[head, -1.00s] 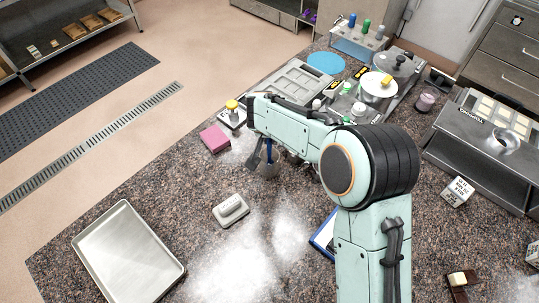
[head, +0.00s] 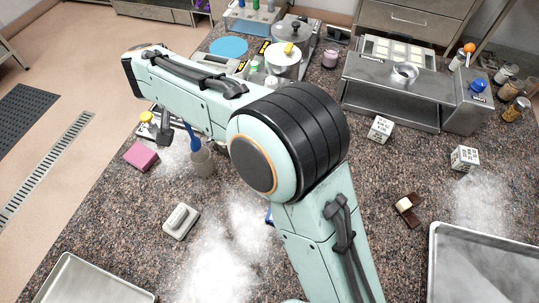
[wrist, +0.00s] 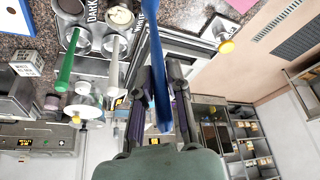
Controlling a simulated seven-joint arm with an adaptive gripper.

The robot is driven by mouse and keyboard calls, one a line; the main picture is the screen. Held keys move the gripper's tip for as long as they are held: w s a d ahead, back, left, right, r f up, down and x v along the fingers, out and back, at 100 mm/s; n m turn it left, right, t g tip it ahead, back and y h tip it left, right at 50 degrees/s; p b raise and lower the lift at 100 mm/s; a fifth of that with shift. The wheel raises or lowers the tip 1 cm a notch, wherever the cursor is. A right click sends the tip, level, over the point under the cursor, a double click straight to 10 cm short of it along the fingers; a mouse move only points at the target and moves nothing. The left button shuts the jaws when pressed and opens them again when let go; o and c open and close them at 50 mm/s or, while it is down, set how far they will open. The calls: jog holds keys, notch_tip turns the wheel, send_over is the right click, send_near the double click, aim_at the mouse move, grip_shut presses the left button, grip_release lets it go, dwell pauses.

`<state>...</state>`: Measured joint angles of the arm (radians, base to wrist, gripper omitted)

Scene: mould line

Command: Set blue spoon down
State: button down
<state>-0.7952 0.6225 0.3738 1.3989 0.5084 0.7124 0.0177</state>
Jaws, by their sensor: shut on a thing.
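The blue spoon (wrist: 159,80) runs between the two dark fingers of my gripper (wrist: 157,70) in the wrist view, and the fingers are shut on it. Its far part goes out of the top of that view. One dark finger shows left of the spoon in the head view; my arm hides the rest of the gripper.
A pink block (head: 141,157), a pale block with a handle (head: 181,221) and a yellow-topped item (head: 147,121) are near the spoon. Metal trays (head: 95,282) (head: 480,265) lie at the front. White powder covers parts of the counter, whose middle front is mostly clear.

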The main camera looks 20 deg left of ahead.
jog(key=w+d+r+m+h, duration=0.15)
jog(key=d+m, duration=0.35)
jog(key=d, duration=0.5)
jog(key=w+d+m+h, duration=0.15)
jog(key=d+m, duration=0.35)
jog(key=d, duration=0.5)
jog(key=w+d+r+m+h, duration=0.1)
jog(key=d+m+h, duration=0.2)
jog(key=d+m, duration=0.45)
jog(key=s+d+m+g, duration=0.7)
jog(key=s+d+m, duration=1.1)
jog(key=s+d, duration=0.3)
jog(key=w+d+f, duration=0.8)
jog(key=w+f, duration=0.3)
jog(key=f, duration=0.1)
jog(key=shift+w+d+f+y, duration=0.3)
jog(key=shift+w+f, duration=0.1)
jog(key=shift+m, duration=0.25)
